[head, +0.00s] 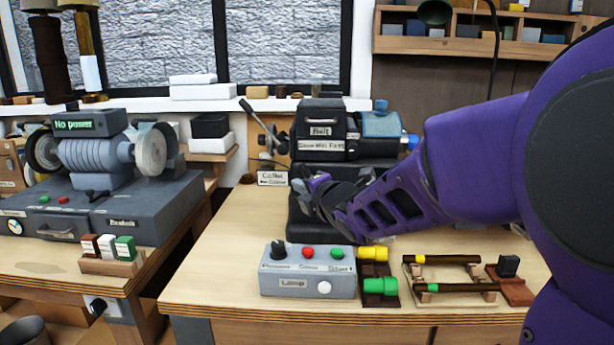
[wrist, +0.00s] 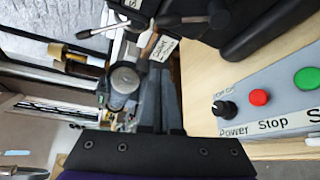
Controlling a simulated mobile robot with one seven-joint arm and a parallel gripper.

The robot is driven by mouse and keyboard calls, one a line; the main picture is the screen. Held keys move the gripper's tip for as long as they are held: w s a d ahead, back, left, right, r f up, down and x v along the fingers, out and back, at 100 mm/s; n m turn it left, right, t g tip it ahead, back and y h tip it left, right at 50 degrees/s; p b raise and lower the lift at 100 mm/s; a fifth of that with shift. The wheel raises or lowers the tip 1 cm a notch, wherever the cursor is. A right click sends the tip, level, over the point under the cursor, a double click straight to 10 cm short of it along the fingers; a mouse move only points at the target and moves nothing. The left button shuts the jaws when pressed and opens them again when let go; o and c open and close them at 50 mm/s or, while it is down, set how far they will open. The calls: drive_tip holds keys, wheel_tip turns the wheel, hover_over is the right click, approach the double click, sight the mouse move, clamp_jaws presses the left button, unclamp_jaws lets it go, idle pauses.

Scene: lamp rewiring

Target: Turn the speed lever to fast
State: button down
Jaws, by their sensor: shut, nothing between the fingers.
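The lathe-like machine (head: 318,120) stands at the back of the bench, with a "Slow Mid Fast" label (head: 321,145) on its front. A lever with a dark handle (head: 250,111) slants up at the machine's left end; I cannot tell if it is the speed lever. In the wrist view a metal rod (wrist: 180,20) with a dark ball end crosses near the top, and a lever with a brown grip (wrist: 148,46) stands beyond my fingers. My gripper (head: 316,187) is shut and empty, low in front of the machine. It also shows in the wrist view (wrist: 160,85). Contact with a lever cannot be told.
A control box (head: 305,283) with a black knob, red and green buttons stands at the bench front. Yellow and green parts (head: 380,285) and a wooden rack (head: 450,296) lie to its right. A collet sign (head: 272,178) stands left of the machine. The bench's left front is clear.

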drive_tip(key=x, duration=1)
drive_tip(key=shift+w+d+r+p, duration=0.1)
drive_tip(key=shift+d+r+p, duration=0.25)
drive_tip(key=shift+d, duration=0.5)
drive_tip(key=shift+w+d+r+p, duration=0.1)
drive_tip(key=shift+d+r+p, duration=0.25)
drive_tip(key=shift+d, duration=0.45)
drive_tip(key=shift+w+d+r, duration=0.1)
drive_tip(key=shift+d, duration=0.1)
